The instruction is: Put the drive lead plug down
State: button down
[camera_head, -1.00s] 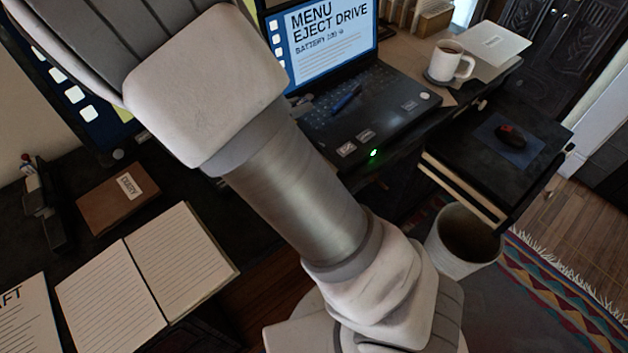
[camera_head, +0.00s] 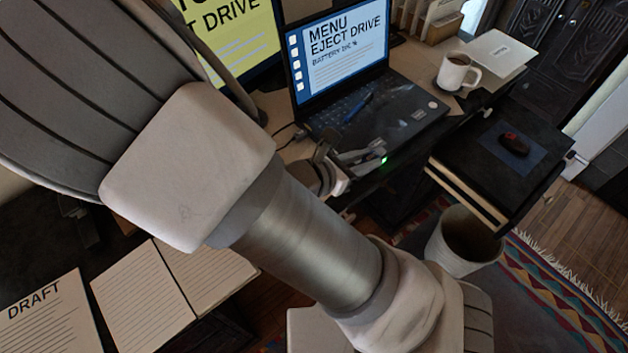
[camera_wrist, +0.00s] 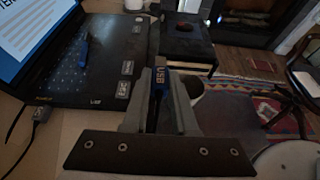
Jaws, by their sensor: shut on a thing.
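The drive lead plug (camera_wrist: 160,80) is a blue plug marked USB. In the wrist view it stands between the two grey fingers of my gripper (camera_wrist: 160,98), which are shut on it. In the head view my gripper (camera_head: 358,157) is at the front left edge of the open laptop (camera_head: 395,112), near its green light. I cannot make out the plug in the head view. In the wrist view the plug is just right of the laptop's edge (camera_wrist: 100,100). Whether it touches the laptop, I cannot tell.
A blue pen-like thing (camera_head: 357,107) lies on the laptop. A white mug (camera_head: 456,73), a black stand with a mouse (camera_head: 513,144) and a bin (camera_head: 462,245) are to the right. Notebooks (camera_head: 150,300) lie lower left.

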jog(key=a+f, duration=0.2)
jog(key=a, duration=0.1)
jog(key=w+a+f+b, duration=0.1)
jog(key=a+f, duration=0.1)
jog(key=a, duration=0.2)
jog(key=a+f, duration=0.3)
jog(key=a, duration=0.1)
jog(key=shift+w+a+b, duration=0.1)
jog(key=shift+w+b, duration=0.1)
jog(key=shift+b, duration=0.15)
jog(key=shift+f+b, duration=0.55)
jog(key=shift+f, duration=1.4)
jog(key=shift+f+b, duration=0.3)
jog(key=shift+f, duration=0.3)
jog(key=c, duration=0.7)
grip_release()
jog(key=shift+r, duration=0.1)
